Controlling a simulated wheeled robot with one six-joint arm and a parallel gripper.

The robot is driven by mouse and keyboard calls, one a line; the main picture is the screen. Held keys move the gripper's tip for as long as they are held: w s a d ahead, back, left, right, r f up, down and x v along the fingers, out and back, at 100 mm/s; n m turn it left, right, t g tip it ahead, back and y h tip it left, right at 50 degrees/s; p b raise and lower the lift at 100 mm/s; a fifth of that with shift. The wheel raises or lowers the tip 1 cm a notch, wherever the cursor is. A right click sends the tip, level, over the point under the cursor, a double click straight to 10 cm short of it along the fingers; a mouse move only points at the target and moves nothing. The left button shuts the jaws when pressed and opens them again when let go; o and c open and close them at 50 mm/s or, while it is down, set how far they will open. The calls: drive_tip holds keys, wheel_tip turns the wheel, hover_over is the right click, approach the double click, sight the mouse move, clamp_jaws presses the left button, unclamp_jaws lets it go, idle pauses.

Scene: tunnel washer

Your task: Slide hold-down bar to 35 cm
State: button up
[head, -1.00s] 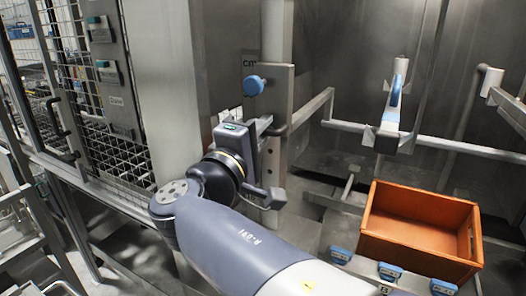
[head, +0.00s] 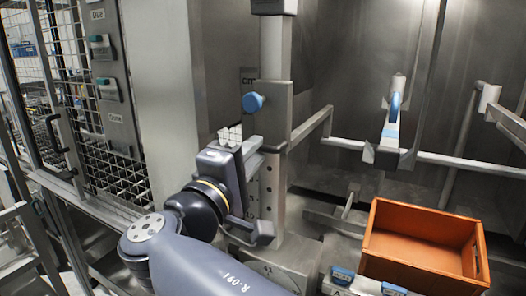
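The hold-down bar (head: 455,162) is a grey metal frame with a long rail across the back and side arms. Its near-left arm meets a sleeve (head: 275,112) on an upright grey column (head: 276,45). A blue knob (head: 253,102) sticks out of the sleeve's left side. A dark plate marked "cm" (head: 247,76) shows behind the knob; no readable numbers show. My gripper (head: 243,150) is just below the knob, at the left of the column. Its fingertips are mostly hidden by its own dark body, so I cannot tell whether it touches or grips anything.
An orange crate (head: 381,236) stands at the right, with blue-labelled blocks in front of it. A blue-handled fitting (head: 393,112) sits on the rail. A mesh guard door (head: 115,165) and a panel with teal buttons (head: 103,55) are at the left.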

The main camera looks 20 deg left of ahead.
sight(259, 150)
drive_tip(key=b+v, duration=0.1)
drive_tip(key=v, duration=0.6)
drive_tip(key=shift+s+b, duration=0.25)
drive_tip(key=shift+b, duration=0.05)
drive_tip(key=shift+w+r, duration=0.1)
drive_tip(key=p+x, duration=0.3)
drive_tip(key=x, duration=0.7)
drive_tip(key=shift+w, duration=0.4)
drive_tip(key=shift+f, duration=0.3)
